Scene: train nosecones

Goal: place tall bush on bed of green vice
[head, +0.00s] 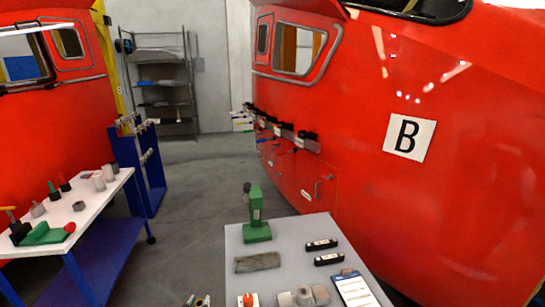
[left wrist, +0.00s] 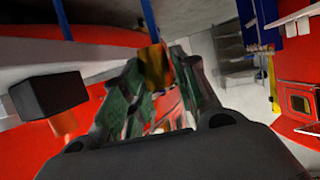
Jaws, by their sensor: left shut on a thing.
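My left gripper (head: 197,300) shows only its fingertips at the bottom edge of the head view, left of the grey table. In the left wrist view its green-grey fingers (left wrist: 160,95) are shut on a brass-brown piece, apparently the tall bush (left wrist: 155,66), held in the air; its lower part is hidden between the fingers. An upright green tool (head: 257,218) with a flat base stands on the grey table. A low green piece (head: 42,234) lies on the white table. I cannot tell for sure which is the green vice. My right gripper is not in view.
The grey table (head: 285,230) holds a grey-brown block (head: 257,262), two black-and-white items, a clipboard (head: 354,288) and several small parts at its front. The white table (head: 85,205) holds several small parts. Red train nosecones (head: 340,140) stand at both sides. Bare floor lies between the tables.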

